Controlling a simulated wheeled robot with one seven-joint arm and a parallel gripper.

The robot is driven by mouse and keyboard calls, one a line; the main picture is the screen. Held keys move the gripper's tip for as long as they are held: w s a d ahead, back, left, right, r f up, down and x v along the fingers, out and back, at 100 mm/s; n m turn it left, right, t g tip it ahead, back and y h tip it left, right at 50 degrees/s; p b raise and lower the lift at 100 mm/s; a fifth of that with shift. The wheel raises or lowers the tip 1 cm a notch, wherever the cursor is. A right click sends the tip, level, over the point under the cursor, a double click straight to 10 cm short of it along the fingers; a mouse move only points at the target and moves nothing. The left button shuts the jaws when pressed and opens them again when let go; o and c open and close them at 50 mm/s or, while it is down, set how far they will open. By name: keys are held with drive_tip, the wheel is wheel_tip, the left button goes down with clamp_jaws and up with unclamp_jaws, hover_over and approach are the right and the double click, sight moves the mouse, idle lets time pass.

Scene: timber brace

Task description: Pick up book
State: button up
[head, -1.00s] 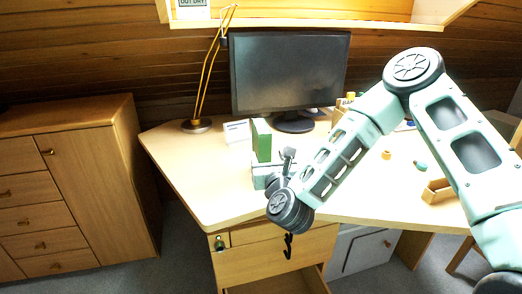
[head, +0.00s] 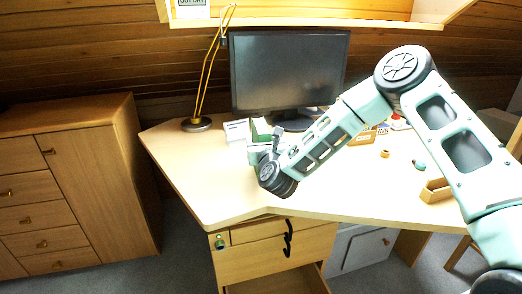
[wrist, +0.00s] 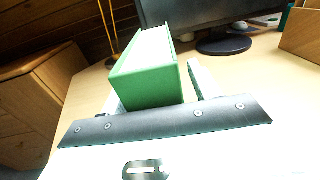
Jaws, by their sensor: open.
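The green book (head: 261,129) stands upright on the desk in front of the monitor, its lower part hidden behind my arm in the head view. In the wrist view the book (wrist: 148,78) is close ahead, with its green cover facing me and a pale top edge. My gripper (wrist: 152,88) is open, with one finger at each side of the book's near end. I cannot tell whether either finger touches it.
A monitor (head: 289,70) stands behind the book, and a lamp (head: 197,123) is at the left. A white object (head: 236,131) lies just left of the book. A small tan box (head: 437,190) sits at the right. The desk's left front (head: 205,180) is clear.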

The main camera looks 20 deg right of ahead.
clamp_jaws()
drive_tip(key=shift+r, duration=0.1)
drive_tip(key=shift+r, duration=0.1)
